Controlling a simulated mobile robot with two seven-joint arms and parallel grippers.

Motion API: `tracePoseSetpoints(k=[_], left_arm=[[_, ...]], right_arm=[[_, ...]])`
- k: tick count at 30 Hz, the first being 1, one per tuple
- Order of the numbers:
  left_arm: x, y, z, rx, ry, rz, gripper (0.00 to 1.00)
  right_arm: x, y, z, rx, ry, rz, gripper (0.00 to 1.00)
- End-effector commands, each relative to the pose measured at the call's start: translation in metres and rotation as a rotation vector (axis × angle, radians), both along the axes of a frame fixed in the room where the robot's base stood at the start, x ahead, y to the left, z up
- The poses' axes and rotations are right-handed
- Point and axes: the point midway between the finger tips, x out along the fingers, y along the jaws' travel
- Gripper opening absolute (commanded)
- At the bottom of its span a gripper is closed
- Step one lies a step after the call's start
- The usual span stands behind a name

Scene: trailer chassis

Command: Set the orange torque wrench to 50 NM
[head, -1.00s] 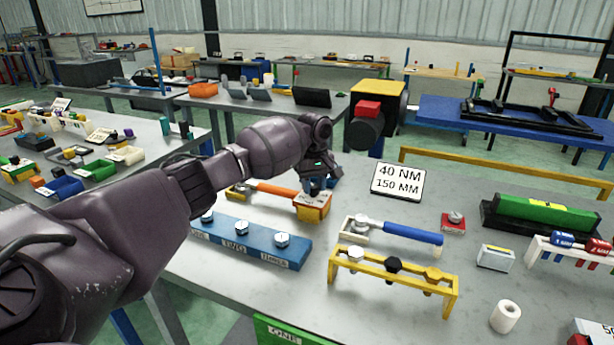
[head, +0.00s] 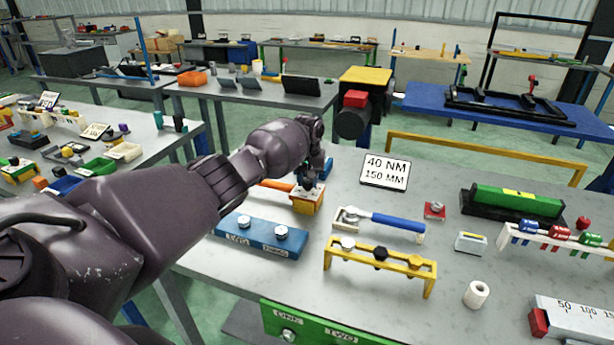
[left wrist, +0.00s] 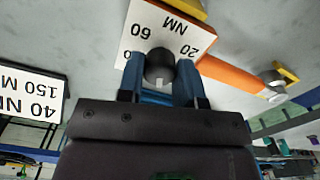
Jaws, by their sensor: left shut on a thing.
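The torque wrench has an orange handle (head: 272,185) and a box-shaped setting head (head: 306,207) on the table. It also shows in the left wrist view, with its orange shaft (left wrist: 232,74) and white dial face (left wrist: 178,22), printed NM, 20 and 60. My left gripper (head: 309,184) is over the setting head. In the left wrist view its blue fingers (left wrist: 160,72) are shut on the dark dial knob (left wrist: 160,62). A pale mark on the knob faces down in the picture, away from NM. The fingers hide the scale there. My right gripper is not in view.
A sign (head: 386,172) reading 40 NM, 150 MM stands right of the wrench. A blue bolt block (head: 262,237), a blue-handled wrench (head: 398,222) and a yellow bolt rack (head: 378,263) lie nearer.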

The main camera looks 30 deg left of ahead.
Motion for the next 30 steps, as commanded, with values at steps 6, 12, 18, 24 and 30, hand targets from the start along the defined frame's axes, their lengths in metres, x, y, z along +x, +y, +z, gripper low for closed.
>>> tracePoseSetpoints(k=[6,12,18,24,30], left_arm=[[0.0,0.0,0.001,-0.001,-0.001,-0.204,0.09],[0.0,0.0,0.001,-0.001,-0.001,-0.394,0.09],[0.0,0.0,0.001,-0.001,-0.001,-0.585,0.09],[0.001,0.0,0.001,-0.001,-0.001,-0.775,0.09],[0.001,0.0,0.001,-0.001,0.0,-0.963,0.09]], right_arm=[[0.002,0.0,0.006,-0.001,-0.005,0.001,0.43],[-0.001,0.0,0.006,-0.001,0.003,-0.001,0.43],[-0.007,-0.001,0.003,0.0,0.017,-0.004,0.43],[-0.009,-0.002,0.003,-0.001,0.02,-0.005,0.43],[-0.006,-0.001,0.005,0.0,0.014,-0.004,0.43]])
